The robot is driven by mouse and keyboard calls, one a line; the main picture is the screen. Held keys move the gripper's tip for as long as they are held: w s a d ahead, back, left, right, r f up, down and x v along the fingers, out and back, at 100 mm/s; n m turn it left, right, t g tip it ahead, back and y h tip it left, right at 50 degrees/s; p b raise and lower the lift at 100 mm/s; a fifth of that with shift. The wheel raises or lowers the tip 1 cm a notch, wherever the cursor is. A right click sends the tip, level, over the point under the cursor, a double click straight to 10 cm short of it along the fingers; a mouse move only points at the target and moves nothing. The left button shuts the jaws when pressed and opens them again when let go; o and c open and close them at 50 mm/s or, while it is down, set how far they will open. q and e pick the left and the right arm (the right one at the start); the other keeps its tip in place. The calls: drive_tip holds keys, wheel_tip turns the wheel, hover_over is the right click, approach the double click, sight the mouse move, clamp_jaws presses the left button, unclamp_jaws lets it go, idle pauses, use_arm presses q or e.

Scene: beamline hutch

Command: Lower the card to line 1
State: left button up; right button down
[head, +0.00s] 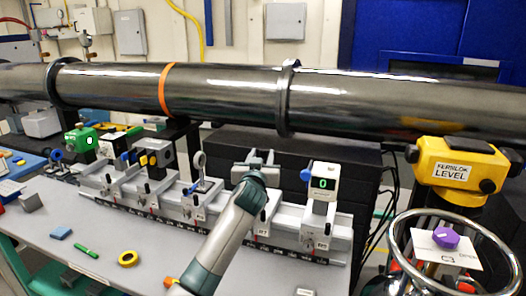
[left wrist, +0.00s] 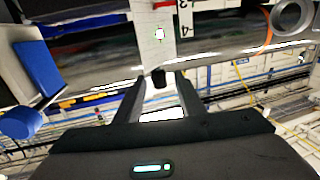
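In the head view my left gripper (head: 261,158) is over the rail carriers, fingers spread. The card cannot be made out there, at or behind the gripper. My right gripper is not in view.
A rail (head: 150,215) carries several mounts, including a white box (head: 324,180) with a green 0 right of the gripper. A large dark pipe (head: 230,95) runs behind. A yellow level (head: 455,165) stands at right. A green pen (head: 86,251) and yellow ring (head: 128,259) lie at front left.

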use_arm(q)
drive_tip(key=shift+w+d, duration=0.15)
drive_tip(key=shift+w, duration=0.9)
clamp_jaws()
